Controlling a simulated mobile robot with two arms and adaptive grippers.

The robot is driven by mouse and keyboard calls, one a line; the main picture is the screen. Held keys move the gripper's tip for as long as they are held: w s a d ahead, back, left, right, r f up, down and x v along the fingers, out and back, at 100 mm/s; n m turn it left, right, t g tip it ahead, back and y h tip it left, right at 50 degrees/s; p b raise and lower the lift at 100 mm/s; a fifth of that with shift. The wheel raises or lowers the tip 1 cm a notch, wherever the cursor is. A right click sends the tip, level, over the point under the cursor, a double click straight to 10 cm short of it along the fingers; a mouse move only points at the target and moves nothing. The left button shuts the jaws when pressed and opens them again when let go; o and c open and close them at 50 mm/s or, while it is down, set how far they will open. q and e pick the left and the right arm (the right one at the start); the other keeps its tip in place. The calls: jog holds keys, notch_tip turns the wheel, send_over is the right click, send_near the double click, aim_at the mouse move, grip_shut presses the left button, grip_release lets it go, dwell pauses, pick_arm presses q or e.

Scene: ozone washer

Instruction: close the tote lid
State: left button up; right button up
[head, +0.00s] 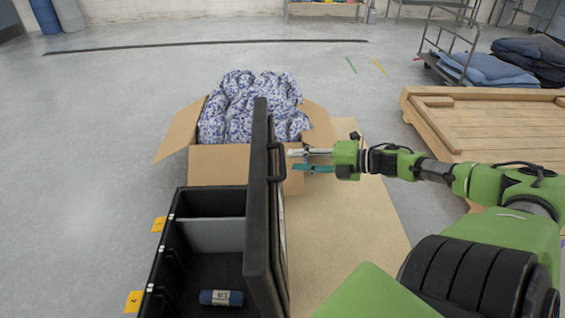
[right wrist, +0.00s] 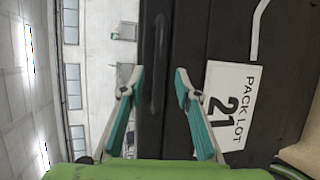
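The black tote (head: 168,262) stands open at lower centre in the head view. Its lid (head: 259,200) stands nearly upright along the tote's right side, seen almost edge-on. A dark handle (head: 281,148) sticks out from the lid's right face. My right gripper (head: 299,160) is open just right of the handle. In the right wrist view, the handle (right wrist: 158,62) lies between the lines of the two spread teal fingertips (right wrist: 159,80); I cannot tell whether they touch it. The lid (right wrist: 210,45) carries a "PACK LOT 21" label (right wrist: 232,105). My left gripper is not in view.
A blue roll (head: 221,297) lies inside the tote, clear of the rim. A cardboard box (head: 219,166) with blue-and-white speckled bags (head: 255,105) stands behind the tote. A wooden pallet (head: 510,130) and a cart with blue cloths (head: 485,68) are at right.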

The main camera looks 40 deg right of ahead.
aim_at(283, 158)
jog(key=shift+b+x, duration=1.1)
jog(key=shift+x, duration=1.6)
jog(key=shift+a, duration=0.1)
grip_shut()
